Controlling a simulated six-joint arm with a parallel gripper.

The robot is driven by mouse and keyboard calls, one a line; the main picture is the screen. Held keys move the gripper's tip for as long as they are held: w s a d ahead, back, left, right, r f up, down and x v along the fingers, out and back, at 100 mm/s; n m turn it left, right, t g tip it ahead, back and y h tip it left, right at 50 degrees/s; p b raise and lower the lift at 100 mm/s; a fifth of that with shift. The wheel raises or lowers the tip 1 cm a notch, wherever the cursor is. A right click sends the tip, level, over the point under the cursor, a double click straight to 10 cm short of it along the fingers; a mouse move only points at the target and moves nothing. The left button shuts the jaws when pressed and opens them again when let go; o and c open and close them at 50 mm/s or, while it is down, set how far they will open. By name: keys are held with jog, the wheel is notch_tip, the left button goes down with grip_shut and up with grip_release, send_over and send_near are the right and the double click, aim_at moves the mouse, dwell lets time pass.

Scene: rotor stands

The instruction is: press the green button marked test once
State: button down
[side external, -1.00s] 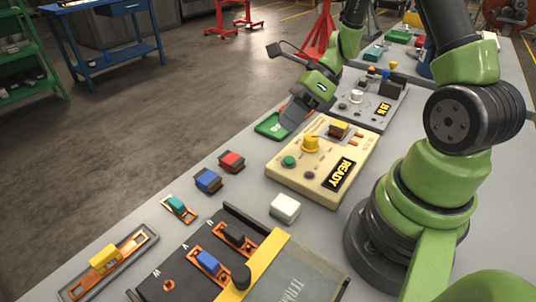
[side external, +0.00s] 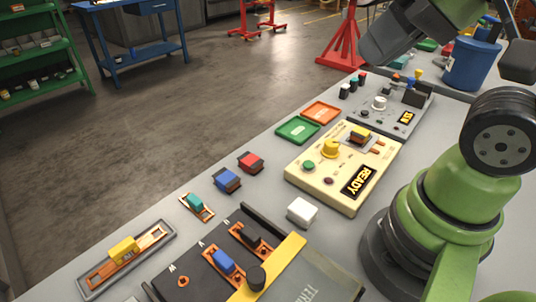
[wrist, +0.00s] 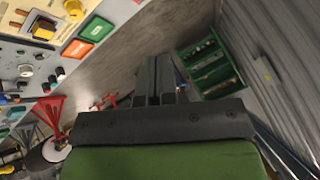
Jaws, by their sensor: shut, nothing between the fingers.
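The green button (side external: 309,166) is a small round cap on a cream box (side external: 317,199) with a READY display (side external: 358,182). Its marking is too small to read. A yellow knob (side external: 331,149) and a dark red button (side external: 328,181) sit beside it. My gripper (side external: 372,48) is high above the table, beyond the cream box toward the back, well apart from the button. In the wrist view my gripper (wrist: 158,80) is shut and empty, pointing toward the floor and wall. The yellow knob (wrist: 74,9) shows at the top left there; I cannot make out the green button.
A grey box (side external: 385,121) with knobs and a display stands behind the cream box. Green (side external: 297,130) and orange (side external: 321,112) trays lie to its left. A white block (side external: 302,212), blue block (side external: 227,180) and red block (side external: 250,162) lie nearer. A blue bin (side external: 470,63) stands behind.

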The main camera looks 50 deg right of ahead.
dwell(0.3)
jog(key=m+g+h, duration=0.2)
jog(key=m+g, duration=0.5)
jog(key=m, duration=0.7)
send_over(307, 161)
notch_tip(307, 161, down, 13)
notch_tip(307, 161, down, 14)
